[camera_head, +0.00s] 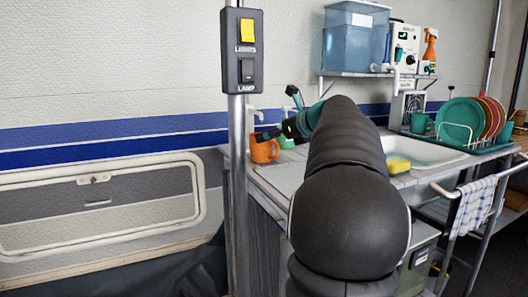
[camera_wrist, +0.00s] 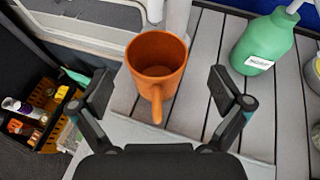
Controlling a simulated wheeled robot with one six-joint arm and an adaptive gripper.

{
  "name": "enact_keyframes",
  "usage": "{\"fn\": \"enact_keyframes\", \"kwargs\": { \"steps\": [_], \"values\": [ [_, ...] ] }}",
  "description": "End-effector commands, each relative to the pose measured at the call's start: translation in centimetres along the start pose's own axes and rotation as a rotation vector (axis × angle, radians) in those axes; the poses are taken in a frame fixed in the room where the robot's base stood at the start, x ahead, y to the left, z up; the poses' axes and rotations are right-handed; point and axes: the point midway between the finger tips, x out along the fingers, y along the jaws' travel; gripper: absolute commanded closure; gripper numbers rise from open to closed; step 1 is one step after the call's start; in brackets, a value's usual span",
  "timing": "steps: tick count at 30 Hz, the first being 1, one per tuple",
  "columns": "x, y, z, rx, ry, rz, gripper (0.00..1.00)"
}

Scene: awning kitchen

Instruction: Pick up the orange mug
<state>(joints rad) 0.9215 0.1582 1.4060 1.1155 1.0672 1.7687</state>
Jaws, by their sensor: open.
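The orange mug (camera_head: 264,149) stands upright at the left end of the counter in the head view. In the wrist view the mug (camera_wrist: 157,62) is seen from above, empty inside, with its handle pointing toward my gripper. My gripper (camera_wrist: 166,92) is open, one finger on each side of the line to the mug. The handle lies between the fingers and the mug's body is just beyond them. No contact with the mug is visible. In the head view my gripper (camera_head: 291,126) is beside the mug on its right, partly hidden by my arm.
A green bottle (camera_wrist: 264,42) stands right of the mug on the slatted counter (camera_wrist: 196,98). A metal pole with a switch box (camera_head: 242,50) stands left of my arm. A sink (camera_head: 424,152), yellow sponge (camera_head: 398,165) and dish rack (camera_head: 466,145) lie right. A crate (camera_wrist: 45,98) sits below the counter's left edge.

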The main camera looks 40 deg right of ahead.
Motion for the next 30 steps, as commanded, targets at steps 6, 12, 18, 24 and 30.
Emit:
{"fn": "enact_keyframes", "kwargs": {
  "steps": [6,12,18,24,30],
  "values": [
    [3.0,0.5,-0.3,-0.001,0.001,0.004,0.0],
    [4.6,0.4,-0.1,-0.002,0.0,0.001,0.0],
    [4.6,0.4,-0.2,-0.001,0.0,0.001,0.07],
    [4.6,0.4,-0.2,-0.001,0.0,0.001,0.57],
    [4.5,0.4,-0.1,-0.001,0.0,0.001,0.66]
  ]
}}
